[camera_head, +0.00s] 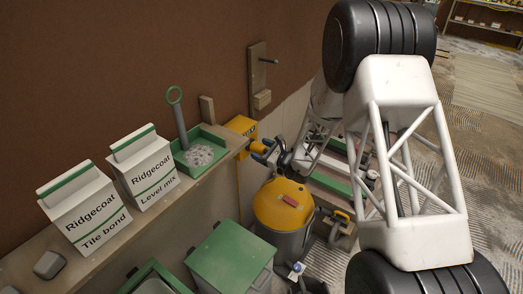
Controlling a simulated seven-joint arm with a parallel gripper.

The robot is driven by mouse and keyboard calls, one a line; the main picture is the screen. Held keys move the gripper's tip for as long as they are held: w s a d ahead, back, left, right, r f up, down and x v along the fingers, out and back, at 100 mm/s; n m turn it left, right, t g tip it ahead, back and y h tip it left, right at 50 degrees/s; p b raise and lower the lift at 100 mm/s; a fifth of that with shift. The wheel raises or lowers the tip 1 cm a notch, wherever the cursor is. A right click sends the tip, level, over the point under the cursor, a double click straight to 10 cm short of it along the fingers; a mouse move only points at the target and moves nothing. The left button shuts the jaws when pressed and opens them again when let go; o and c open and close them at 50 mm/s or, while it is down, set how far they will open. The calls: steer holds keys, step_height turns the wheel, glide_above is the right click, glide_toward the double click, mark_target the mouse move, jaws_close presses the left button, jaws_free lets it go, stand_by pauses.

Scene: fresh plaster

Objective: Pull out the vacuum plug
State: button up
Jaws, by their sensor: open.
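My gripper (263,153) is open, with its fingers pointing left at the end of the ledge. Its fingertips are just right of and below a yellow box (240,125) with dark lettering. I cannot tell whether the fingers touch anything. I cannot make out the vacuum plug; it may be hidden between the fingers and the box. A vacuum with a yellow lid (280,202) and grey drum stands below my gripper, with a small red part on its lid.
On the ledge (105,222) are two Ridgecoat cartons, Tile bond (84,212) and Level mix (145,168), and a green tray (201,153) with grey material and a green-ringed tool. A green-lidded bin (230,255) stands below. My arm covers the right side.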

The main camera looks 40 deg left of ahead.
steer(key=shift+c, duration=0.3)
steer(key=c, duration=1.2)
steer(key=d, duration=0.5)
steer(key=o, duration=1.3)
steer(key=shift+c, duration=0.2)
steer(key=d, duration=0.7)
steer(key=shift+d, duration=0.4)
